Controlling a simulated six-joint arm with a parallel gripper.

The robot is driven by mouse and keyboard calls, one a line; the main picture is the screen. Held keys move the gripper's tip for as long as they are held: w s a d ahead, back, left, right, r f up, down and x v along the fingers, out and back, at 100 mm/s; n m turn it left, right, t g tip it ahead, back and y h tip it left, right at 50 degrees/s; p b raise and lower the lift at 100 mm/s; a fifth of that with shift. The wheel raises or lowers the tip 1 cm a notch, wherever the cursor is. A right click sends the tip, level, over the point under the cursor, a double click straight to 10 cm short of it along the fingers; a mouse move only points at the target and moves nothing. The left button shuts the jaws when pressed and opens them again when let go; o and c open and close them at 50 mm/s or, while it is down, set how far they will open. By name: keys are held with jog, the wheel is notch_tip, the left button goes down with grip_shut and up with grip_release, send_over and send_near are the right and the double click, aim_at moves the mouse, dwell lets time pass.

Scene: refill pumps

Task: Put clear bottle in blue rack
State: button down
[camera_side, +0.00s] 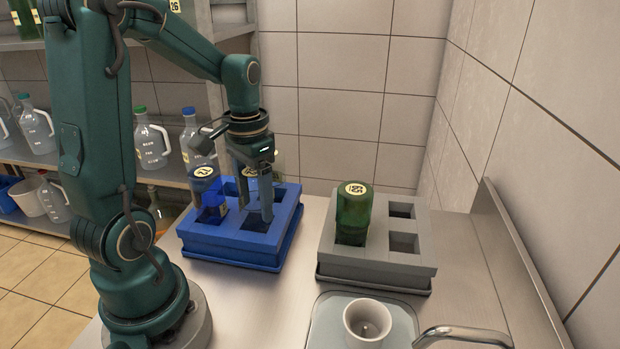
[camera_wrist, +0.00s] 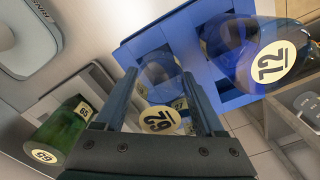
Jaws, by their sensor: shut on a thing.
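My gripper (camera_side: 258,195) is low over the blue rack (camera_side: 232,245), its fingertips down at an opening in the rack's top. In the wrist view my gripper (camera_wrist: 160,88) is shut on the clear bottle, whose round pale label (camera_wrist: 160,120) faces the camera between the fingers. In the side view the fingers mostly hide this bottle; a yellow label (camera_side: 250,171) shows beside them. The bottle appears upright at the rack, but how deep it sits cannot be told. A blue bottle (camera_side: 206,200) labelled 72 stands in the rack's left side.
A grey rack (camera_side: 375,262) to the right holds a green bottle (camera_side: 353,213) and has empty openings. A white cup (camera_side: 367,322) stands on a tray in front, near a metal tap (camera_side: 465,335). Shelves with several jugs (camera_side: 150,142) are behind my arm.

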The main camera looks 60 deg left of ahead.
aim_at(255, 173)
jog(key=shift+f, duration=0.55)
grip_release()
jog(key=shift+r, duration=4.5)
jog(key=shift+w+d+r, duration=0.15)
jog(key=shift+d+r, duration=0.05)
jog(key=shift+d, duration=0.15)
jog(key=s+d+f+m+t, duration=0.1)
jog(key=s+d+m+t, duration=0.2)
jog(key=d, duration=0.9)
jog(key=shift+s+f+t, duration=0.15)
jog(key=shift+s+t, duration=1.05)
jog(key=shift+s, duration=0.05)
